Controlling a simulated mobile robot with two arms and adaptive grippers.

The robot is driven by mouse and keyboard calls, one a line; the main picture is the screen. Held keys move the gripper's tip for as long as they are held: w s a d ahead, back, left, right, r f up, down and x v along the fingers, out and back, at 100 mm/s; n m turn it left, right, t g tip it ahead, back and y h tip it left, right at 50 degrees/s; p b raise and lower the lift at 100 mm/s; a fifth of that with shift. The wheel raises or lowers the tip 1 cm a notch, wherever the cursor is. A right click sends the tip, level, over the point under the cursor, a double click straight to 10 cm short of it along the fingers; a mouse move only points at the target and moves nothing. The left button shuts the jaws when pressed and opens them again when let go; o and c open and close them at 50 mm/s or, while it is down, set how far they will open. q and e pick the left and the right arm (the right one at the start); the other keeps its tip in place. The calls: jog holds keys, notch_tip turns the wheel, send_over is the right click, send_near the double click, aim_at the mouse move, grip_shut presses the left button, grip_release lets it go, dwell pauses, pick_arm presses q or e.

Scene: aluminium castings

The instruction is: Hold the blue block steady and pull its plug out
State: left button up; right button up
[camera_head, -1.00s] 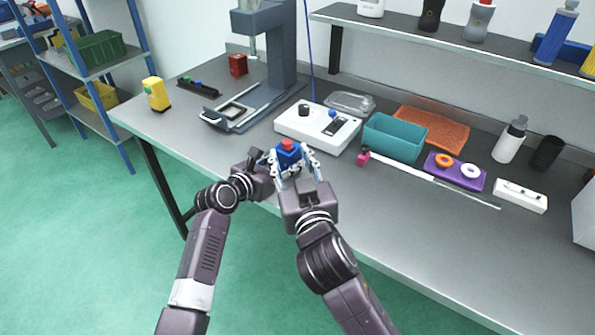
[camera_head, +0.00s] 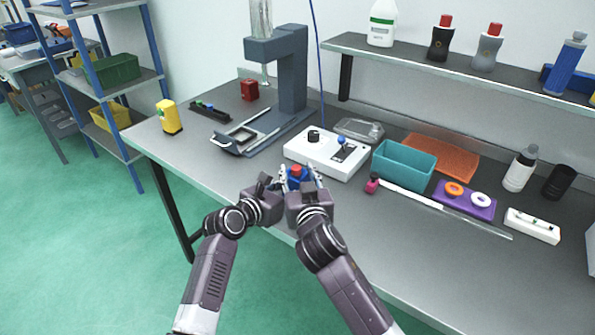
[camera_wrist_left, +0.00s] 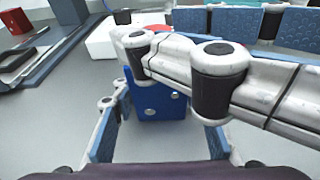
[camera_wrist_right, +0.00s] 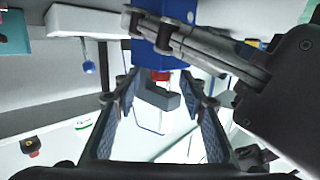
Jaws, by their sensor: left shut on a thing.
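A blue block (camera_head: 294,185) is held above the front edge of the bench, with its red plug (camera_head: 297,170) on top. My left gripper (camera_wrist_left: 157,97) is shut on the blue block (camera_wrist_left: 157,100), seen between its fingers in the left wrist view. In the head view its fingers are mostly hidden. My right gripper (camera_head: 301,174) is close beside it, with fingers on either side of the block's top. In the right wrist view the red plug (camera_wrist_right: 160,75) lies between the spread fingertips, with visible gaps.
A white control box (camera_head: 325,152) stands just behind the grippers. A grey press (camera_head: 290,75) stands behind left. The bench front is mostly clear.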

jog(key=shift+w, duration=0.4)
jog(key=shift+f, duration=0.1)
grip_shut()
